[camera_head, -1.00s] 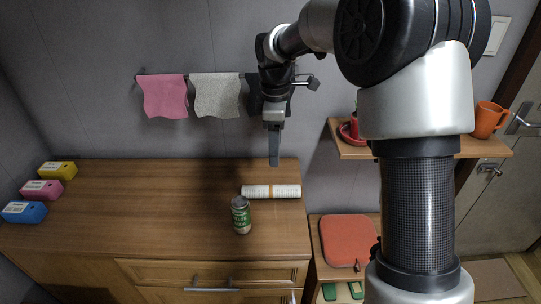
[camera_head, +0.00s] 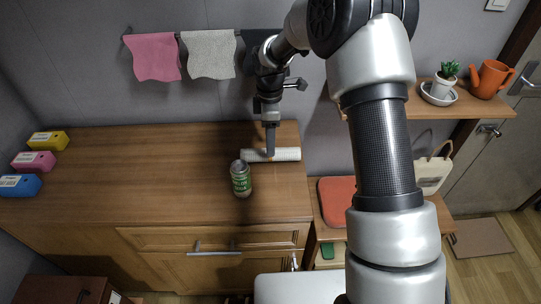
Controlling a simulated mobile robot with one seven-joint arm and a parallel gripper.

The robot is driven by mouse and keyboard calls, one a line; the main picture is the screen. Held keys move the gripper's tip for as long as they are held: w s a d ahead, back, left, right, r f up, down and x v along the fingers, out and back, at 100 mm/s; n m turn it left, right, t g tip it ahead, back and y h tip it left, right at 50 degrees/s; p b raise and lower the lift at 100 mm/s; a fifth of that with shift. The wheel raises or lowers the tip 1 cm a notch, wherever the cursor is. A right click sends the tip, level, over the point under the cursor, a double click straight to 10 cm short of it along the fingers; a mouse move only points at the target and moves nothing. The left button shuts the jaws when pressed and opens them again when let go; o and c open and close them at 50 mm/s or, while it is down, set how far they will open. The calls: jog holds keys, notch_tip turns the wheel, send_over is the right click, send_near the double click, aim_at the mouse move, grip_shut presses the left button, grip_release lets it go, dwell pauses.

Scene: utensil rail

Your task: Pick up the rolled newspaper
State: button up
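The rolled newspaper (camera_head: 287,154) is a white roll lying sideways on the wooden counter, near its back right part. My gripper (camera_head: 270,153) points down from above, with its fingertips at the left-middle part of the roll. The fingers overlap the roll in this view and hide a small part of it. I see the fingers edge-on as one dark strip, so I cannot tell the gap between them or whether they touch the roll. The newspaper appears to rest on the counter.
A green-labelled jar (camera_head: 241,179) stands just in front of the roll's left end. Pink (camera_head: 153,58) and grey (camera_head: 209,55) cloths hang on the wall rail behind. Coloured boxes (camera_head: 34,161) sit far left. The counter's left middle is clear.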

notch_tip(320, 180, down, 5)
jog(key=shift+f, duration=0.15)
jog(key=c, duration=1.2)
